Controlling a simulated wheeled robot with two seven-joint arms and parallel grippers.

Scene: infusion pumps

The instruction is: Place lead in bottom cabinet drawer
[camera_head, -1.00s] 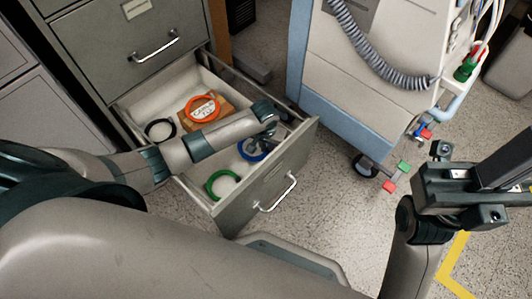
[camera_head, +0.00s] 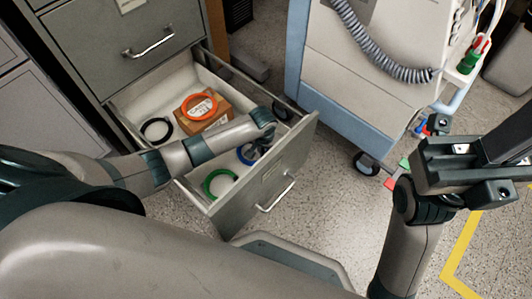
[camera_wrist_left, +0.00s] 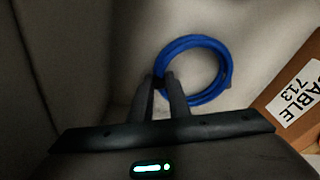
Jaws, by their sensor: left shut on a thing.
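The drawer (camera_head: 262,185) is pulled open and is the lowest part of the grey cabinet in view. A blue coiled lead (camera_wrist_left: 222,60) is inside it, near the drawer front, partly hidden by my arm in the head view (camera_head: 244,155). My left gripper (camera_wrist_left: 167,80) is down in the drawer, its fingers shut on the left edge of the blue coil. An orange coil (camera_head: 200,107) lies on a cardboard box in the drawer. A black coil (camera_head: 157,130) and a green coil (camera_head: 214,183) lie on its floor. My right gripper (camera_head: 465,168) is raised at the right, its fingers unclear.
The cardboard box (camera_head: 219,107) stands in the drawer beside the blue coil. A wheeled medical cart (camera_head: 350,85) with a grey hose stands just right of the drawer. Open speckled floor (camera_head: 340,220) lies in front, with a yellow line at the right.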

